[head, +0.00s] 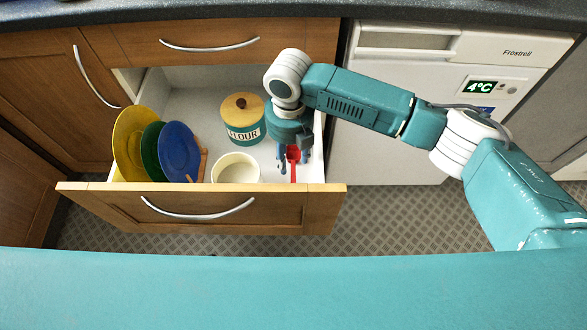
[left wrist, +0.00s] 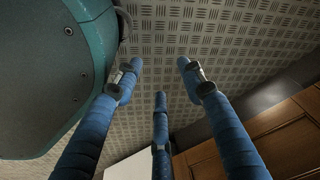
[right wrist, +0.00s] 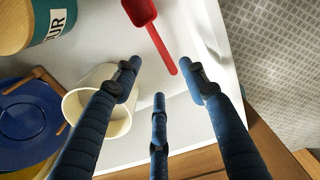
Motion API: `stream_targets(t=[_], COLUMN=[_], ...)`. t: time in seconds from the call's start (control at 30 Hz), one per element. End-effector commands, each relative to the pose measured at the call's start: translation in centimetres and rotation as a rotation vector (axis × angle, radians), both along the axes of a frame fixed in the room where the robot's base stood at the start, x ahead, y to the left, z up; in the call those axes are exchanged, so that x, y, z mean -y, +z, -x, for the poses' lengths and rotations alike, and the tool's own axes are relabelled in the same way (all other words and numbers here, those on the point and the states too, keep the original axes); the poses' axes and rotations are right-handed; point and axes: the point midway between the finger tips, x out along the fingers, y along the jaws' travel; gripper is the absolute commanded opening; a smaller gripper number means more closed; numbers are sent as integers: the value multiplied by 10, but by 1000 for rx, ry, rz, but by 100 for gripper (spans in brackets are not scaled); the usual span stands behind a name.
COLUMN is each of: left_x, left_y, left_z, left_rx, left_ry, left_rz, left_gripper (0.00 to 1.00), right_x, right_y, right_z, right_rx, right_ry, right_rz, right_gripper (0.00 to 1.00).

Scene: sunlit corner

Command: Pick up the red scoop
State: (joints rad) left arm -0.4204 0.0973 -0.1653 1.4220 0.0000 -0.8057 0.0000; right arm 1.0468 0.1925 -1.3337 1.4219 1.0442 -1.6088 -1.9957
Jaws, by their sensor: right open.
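The red scoop (head: 293,158) lies in the open drawer, at its right end, beside the drawer's right wall. In the right wrist view the red scoop (right wrist: 153,30) shows its bowl at the top and its handle pointing down between my finger tips. My right gripper (head: 290,157) is over the scoop with its fingers pointing down. In the right wrist view my right gripper (right wrist: 165,80) is open, and nothing is held between its fingers. My left gripper (left wrist: 160,80) shows only in its own wrist view, fingers spread and empty, over the patterned floor.
The drawer (head: 100,192) also holds a white bowl (head: 236,170), a flour canister (head: 243,120) with a wooden lid, and upright yellow, green and blue plates (head: 179,152). A fridge (head: 390,150) stands right of the drawer. The worktop (head: 220,12) runs along the back.

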Motion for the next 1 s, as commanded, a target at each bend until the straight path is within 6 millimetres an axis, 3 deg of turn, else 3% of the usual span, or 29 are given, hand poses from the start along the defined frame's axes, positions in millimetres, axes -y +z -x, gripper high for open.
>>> stream_targets(t=[0.13, 0.4, 0.57, 0.8, 1.0], left_x=[0, 3, 3, 4, 5], left_y=[-2, 20, 27, 49, 62], left_z=[-5, -19, -22, -34, -38], left_rx=[4, 18, 21, 36, 40], left_ry=[1, 4, 4, 7, 8], left_rz=[0, 2, 2, 4, 4], left_gripper=[40, 40, 40, 40, 40], right_x=[1, 1, 1, 2, 2], right_y=[-15, -55, -65, -100, -115], right_z=[-1, -1, -1, 0, 0], right_rx=[-1, -1, 0, -1, -1], right_ry=[6, 6, 6, 6, 6], right_rz=[4, 4, 4, 5, 4], right_gripper=[43, 43, 43, 43, 43])
